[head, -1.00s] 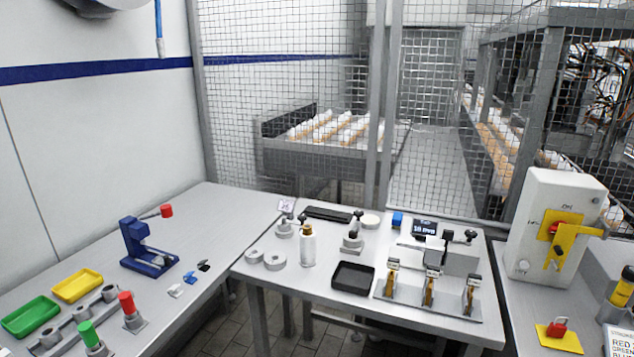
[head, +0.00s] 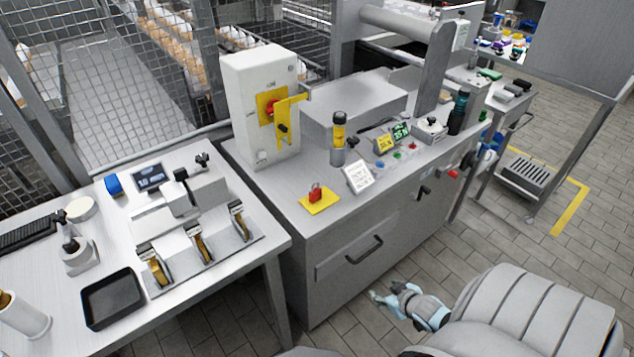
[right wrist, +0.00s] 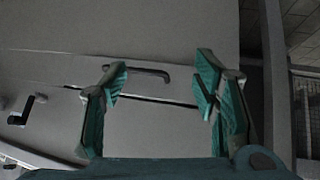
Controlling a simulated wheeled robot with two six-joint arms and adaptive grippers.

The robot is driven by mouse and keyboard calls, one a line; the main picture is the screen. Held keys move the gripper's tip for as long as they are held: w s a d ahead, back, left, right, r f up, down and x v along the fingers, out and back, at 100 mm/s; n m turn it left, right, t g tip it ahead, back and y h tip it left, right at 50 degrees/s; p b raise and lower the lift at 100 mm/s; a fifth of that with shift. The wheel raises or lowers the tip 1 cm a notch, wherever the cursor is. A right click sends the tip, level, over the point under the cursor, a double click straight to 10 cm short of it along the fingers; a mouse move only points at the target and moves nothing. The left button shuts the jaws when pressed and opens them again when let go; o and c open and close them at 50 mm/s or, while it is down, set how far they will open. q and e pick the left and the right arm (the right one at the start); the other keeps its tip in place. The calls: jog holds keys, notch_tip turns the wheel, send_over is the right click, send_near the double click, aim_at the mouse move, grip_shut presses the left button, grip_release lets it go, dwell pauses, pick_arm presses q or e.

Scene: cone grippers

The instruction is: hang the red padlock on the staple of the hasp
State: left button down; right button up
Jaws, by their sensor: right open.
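The red padlock (head: 315,192) sits on a yellow plate (head: 320,203) on top of the grey cabinet, in the head view. The hasp (head: 287,112) is a yellow piece on the front of the white switch box (head: 262,90), beside a red knob; the staple itself is too small to tell apart. My right gripper (head: 377,295) is low in front of the cabinet, below and to the right of the padlock. In the right wrist view my right gripper (right wrist: 158,95) is open and empty, facing the cabinet front. My left gripper is not in view.
A drawer handle (head: 364,251) juts from the cabinet front. A table with a black tray (head: 113,298) and brass clamps stands at left.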

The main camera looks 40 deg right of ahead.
jog(key=w+d+r+t, duration=0.25)
jog(key=w+r, duration=0.45)
jog(key=r, duration=0.5)
jog(key=n+t+y+p, duration=0.1)
jog(key=n+t+y, duration=0.1)
jog(key=t+y, duration=0.15)
send_near(318, 192)
jog(key=shift+y, duration=0.25)
jog(key=b+x, duration=0.2)
jog(key=b, duration=0.3)
jog(key=b+x, duration=0.2)
jog(key=b, duration=0.3)
jog(key=shift+s+d+f+b, duration=0.1)
jog(key=shift+d+f+b, duration=0.05)
jog(key=shift+f+b, duration=0.25)
jog(key=b+x, duration=0.1)
jog(key=x, duration=0.1)
jog(key=b+x, duration=0.1)
jog(key=x, duration=0.1)
jog(key=b+x, duration=0.1)
jog(key=x, duration=0.1)
jog(key=shift+w+r, duration=0.2)
jog(key=shift+r, duration=0.05)
jog(key=shift+w+f, duration=0.15)
jog(key=shift+w, duration=0.25)
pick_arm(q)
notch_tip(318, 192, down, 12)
